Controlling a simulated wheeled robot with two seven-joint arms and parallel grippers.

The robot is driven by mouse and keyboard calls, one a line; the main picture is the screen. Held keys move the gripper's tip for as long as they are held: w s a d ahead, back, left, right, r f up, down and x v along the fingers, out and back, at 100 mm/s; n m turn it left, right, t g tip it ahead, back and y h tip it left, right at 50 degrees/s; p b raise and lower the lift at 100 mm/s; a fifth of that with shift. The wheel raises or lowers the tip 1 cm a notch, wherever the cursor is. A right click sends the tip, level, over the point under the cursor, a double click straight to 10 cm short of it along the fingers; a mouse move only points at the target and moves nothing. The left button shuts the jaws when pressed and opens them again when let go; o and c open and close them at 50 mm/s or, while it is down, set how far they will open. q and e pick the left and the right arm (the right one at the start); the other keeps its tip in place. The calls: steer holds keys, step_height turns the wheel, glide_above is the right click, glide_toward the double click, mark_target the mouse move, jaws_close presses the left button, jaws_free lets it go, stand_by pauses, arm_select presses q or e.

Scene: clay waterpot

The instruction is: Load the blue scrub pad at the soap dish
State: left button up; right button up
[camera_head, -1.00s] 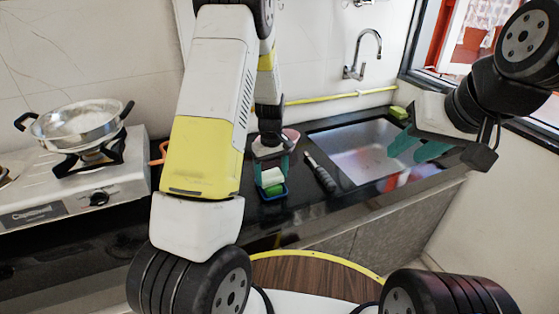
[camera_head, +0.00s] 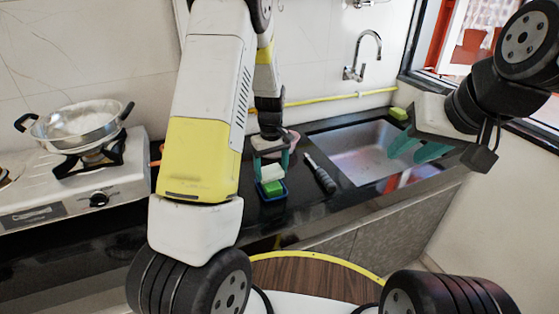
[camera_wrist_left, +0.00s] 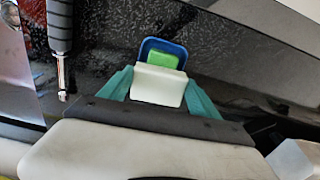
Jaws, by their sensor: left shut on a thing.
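The soap dish (camera_head: 285,193) is a small blue tray on the dark counter, left of the sink. A green block (camera_head: 272,188) lies in it; both also show in the left wrist view, the dish rim (camera_wrist_left: 146,46) and the green block (camera_wrist_left: 165,60). My left gripper (camera_head: 271,167) is shut on a pale, whitish block (camera_wrist_left: 158,85), held between its teal fingers over the near side of the dish. I see no blue on this block; whether it touches the dish or green block I cannot tell. My right gripper (camera_head: 415,148) is open and empty above the sink's right side.
A dark-handled utensil (camera_head: 320,173) lies between the dish and the sink (camera_head: 360,150). A yellow-green sponge (camera_head: 398,113) lies at the sink's back corner. A pan (camera_head: 80,122) sits on the stove (camera_head: 75,185).

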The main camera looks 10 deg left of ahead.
mark_target(271, 171)
arm_select(q)
steer(key=shift+r, duration=2.2)
